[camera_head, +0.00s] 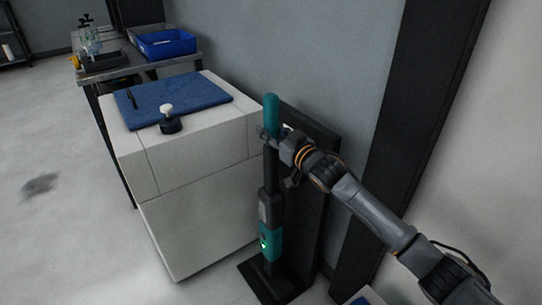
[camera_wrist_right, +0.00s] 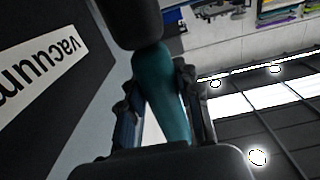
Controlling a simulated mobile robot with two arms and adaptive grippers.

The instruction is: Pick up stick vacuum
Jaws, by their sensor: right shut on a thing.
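The stick vacuum (camera_head: 270,205) stands upright on a dark stand (camera_head: 317,215) to the right of the white cabinet. It has a teal handle top, a dark shaft and a teal lower body. My right gripper (camera_head: 268,134) reaches in from the right and is shut on the vacuum just below its teal top. In the right wrist view the teal handle (camera_wrist_right: 162,85) lies between the two fingers (camera_wrist_right: 166,110). My left gripper is not in view.
A white cabinet (camera_head: 190,215) stands close on the left, with a blue mat (camera_head: 185,97) and a dark knobbed tool (camera_head: 170,124) on top. Behind it, a table holds a blue bin (camera_head: 167,45). A dark post (camera_head: 410,120) stands at the right. Open floor (camera_head: 60,220) lies left.

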